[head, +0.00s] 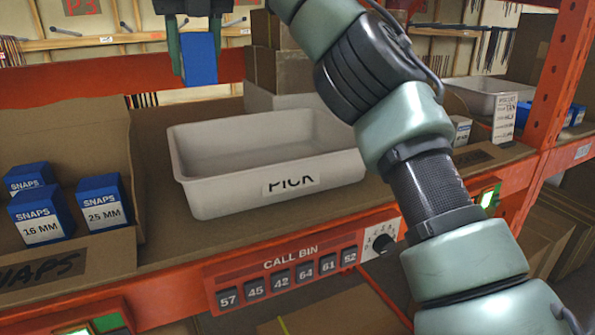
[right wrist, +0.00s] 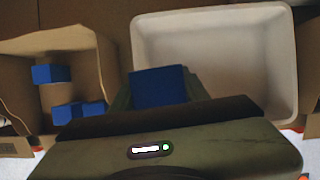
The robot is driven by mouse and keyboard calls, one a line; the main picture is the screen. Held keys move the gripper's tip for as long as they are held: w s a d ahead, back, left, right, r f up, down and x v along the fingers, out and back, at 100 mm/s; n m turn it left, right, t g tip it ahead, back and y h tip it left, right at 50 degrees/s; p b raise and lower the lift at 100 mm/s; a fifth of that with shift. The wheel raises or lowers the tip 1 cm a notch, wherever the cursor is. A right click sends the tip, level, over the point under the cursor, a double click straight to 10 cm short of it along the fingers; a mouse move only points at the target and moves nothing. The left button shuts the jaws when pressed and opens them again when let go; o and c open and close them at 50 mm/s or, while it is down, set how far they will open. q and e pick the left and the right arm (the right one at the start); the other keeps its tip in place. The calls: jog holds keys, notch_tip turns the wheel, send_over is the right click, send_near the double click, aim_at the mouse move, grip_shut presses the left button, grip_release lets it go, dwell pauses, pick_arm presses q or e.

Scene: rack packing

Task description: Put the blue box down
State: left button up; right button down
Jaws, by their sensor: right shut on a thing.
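The blue box (head: 200,58) is held upright in my right gripper (head: 198,45), high at the top of the head view. The fingers are shut on its two sides. The white bin marked PICK (head: 270,190) stands on the shelf below and to the right of the box, and looks empty. In the right wrist view the blue box (right wrist: 158,87) shows between the fingers, over the left part of the white bin (right wrist: 280,60). My left gripper does not show in either view.
A cardboard carton (head: 75,150) to the left holds several blue SNAPS boxes (head: 40,215). Brown cartons (head: 280,65) stand behind the bin. An orange rack post (head: 550,90) is at the right. A CALL BIN panel (head: 285,275) runs along the shelf's front edge.

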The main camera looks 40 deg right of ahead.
jog(key=shift+s+d+f+m, duration=0.2)
jog(key=shift+d+f+m, duration=0.15)
jog(key=shift+d, duration=0.35)
notch_tip(320, 180, down, 15)
jog(key=shift+r, duration=0.15)
jog(key=f, duration=0.3)
jog(key=shift+a+f, duration=0.2)
jog(key=shift+f, duration=0.15)
jog(key=shift+d+f, duration=0.15)
jog(key=shift+f, duration=0.3)
jog(key=shift+f, duration=0.1)
jog(key=c, duration=0.7)
grip_release()
